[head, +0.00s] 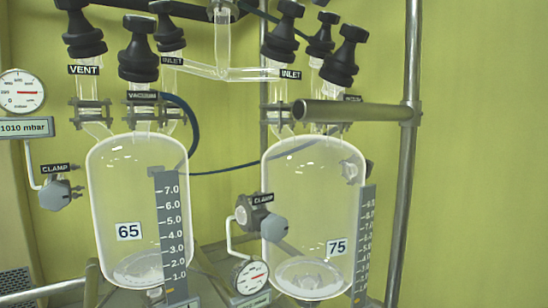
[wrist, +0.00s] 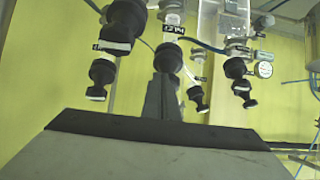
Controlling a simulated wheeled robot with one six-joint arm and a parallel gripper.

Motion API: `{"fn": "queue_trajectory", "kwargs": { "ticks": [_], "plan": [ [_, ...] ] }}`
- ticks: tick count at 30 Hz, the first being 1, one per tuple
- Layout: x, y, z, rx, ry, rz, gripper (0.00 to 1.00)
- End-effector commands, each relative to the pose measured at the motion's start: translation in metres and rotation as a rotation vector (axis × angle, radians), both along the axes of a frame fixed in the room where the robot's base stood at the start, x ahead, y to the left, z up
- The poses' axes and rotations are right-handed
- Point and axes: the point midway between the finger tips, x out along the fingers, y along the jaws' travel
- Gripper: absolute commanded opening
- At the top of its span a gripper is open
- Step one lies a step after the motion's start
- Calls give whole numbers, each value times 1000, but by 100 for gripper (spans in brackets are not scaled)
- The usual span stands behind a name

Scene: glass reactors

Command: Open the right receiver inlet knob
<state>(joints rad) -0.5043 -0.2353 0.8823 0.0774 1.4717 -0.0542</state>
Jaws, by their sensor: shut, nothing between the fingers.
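The right receiver (head: 315,190) is a clear glass vessel labelled 75 in the head view. Its inlet knob (head: 284,32) is black and stands tilted on a glass stem above an INLET label (head: 290,75). My gripper is not in the head view. In the wrist view, where the scene appears upside down, my gripper (wrist: 164,82) is shut and empty, its grey fingers pointing up the picture. A black knob (wrist: 168,57) below an inverted label that seems to read INLET shows just beyond the fingertips. I cannot tell whether they touch.
A black vacuum knob (head: 342,56) and another black knob (head: 320,36) crowd the right receiver's top. A horizontal metal bar (head: 350,113) crosses in front of its neck, joined to an upright pole (head: 405,170). The left receiver (head: 135,195), labelled 65, has several similar knobs.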

Motion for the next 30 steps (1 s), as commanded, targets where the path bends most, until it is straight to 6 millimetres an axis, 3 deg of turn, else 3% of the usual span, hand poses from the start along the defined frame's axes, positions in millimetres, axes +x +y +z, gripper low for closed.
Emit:
{"fn": "queue_trajectory", "kwargs": {
  "ticks": [13,30],
  "plan": [
    [-16,-11,34,0,-1,-1,0],
    [-21,-4,38,-3,1,5,0]
  ]
}}
